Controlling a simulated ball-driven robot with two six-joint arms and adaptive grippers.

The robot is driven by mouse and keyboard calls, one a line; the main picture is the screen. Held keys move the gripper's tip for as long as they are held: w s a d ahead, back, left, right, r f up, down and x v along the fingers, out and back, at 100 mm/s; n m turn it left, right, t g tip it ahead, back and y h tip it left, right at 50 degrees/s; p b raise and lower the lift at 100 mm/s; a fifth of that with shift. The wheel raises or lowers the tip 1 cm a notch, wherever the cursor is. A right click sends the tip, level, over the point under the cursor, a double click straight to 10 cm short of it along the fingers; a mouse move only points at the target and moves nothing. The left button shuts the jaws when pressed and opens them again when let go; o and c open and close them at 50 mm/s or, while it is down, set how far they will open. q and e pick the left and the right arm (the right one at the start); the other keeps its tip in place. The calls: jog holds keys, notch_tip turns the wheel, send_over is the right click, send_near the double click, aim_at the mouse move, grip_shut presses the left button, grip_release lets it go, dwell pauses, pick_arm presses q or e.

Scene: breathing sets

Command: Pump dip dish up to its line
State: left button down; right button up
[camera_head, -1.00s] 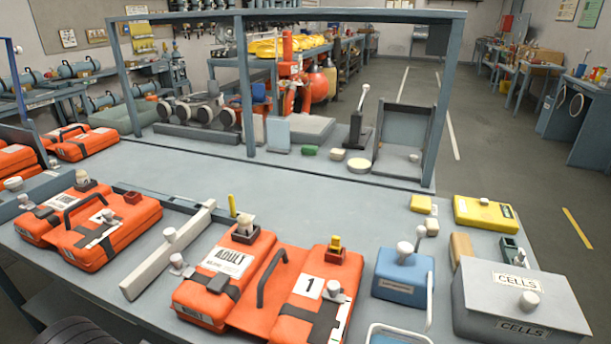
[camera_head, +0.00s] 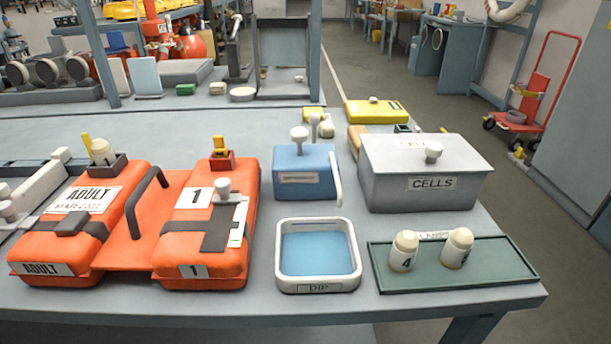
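The dip dish (camera_head: 318,287) is a white-rimmed square tray labelled DIP near the front edge of the bench. It holds light blue liquid; I cannot make out a fill line or the level against it. Right behind it stands a blue box (camera_head: 305,176) with a small label, white knobs on top (camera_head: 299,139) and a pale handle or spout on its right side (camera_head: 336,178). Neither of my grippers is in view.
An orange set marked ADULT and 1 (camera_head: 205,220) lies left of the dish. A grey lidded CELLS box (camera_head: 420,175) stands at back right. A green tray (camera_head: 450,282) with two bottles, one marked 4 (camera_head: 403,252), lies right of the dish. A yellow case (camera_head: 376,111) lies behind.

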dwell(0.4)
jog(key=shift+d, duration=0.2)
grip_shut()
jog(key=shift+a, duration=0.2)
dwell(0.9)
